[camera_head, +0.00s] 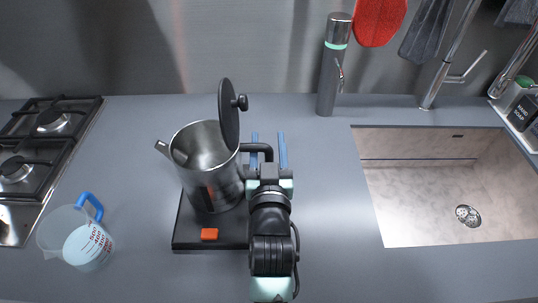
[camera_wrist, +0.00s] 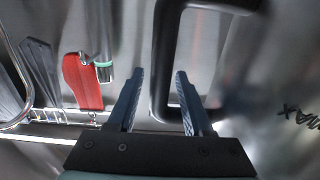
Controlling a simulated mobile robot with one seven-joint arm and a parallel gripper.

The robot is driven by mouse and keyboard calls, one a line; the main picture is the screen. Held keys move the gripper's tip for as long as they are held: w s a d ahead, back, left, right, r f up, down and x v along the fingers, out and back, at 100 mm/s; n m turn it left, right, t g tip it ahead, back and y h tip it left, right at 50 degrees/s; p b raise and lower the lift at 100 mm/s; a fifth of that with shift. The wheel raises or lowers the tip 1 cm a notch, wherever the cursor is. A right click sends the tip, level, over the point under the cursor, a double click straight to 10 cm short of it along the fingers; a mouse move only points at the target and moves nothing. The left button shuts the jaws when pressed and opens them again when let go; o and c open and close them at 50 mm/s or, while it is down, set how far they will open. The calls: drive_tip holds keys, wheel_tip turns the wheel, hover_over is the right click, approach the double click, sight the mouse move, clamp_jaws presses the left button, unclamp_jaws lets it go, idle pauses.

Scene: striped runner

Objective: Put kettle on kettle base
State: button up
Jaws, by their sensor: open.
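The steel kettle (camera_head: 213,165) stands upright on the black kettle base (camera_head: 183,238), with its black lid (camera_head: 229,112) raised open. Its spout points left and its black handle is on the right. A red-orange switch (camera_head: 209,234) shows at the base's front. My gripper (camera_head: 269,137) is at the kettle's right side, its two blue fingers apart. In the wrist view, the black handle (camera_wrist: 160,62) lies between the open fingers of my gripper (camera_wrist: 158,98); I cannot tell whether they touch it. My arm hides the base's right part.
A measuring jug (camera_head: 88,246) with liquid stands front left, near the stove (camera_head: 40,150). A dispenser with a green ring (camera_head: 331,75) stands behind right of the kettle. The sink (camera_head: 430,190) is at right. The counter between my arm and the sink is clear.

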drive_tip(key=s+b, duration=0.2)
drive_tip(key=s, duration=1.1)
drive_tip(key=shift+d+f, duration=0.2)
drive_tip(key=shift+d, duration=0.05)
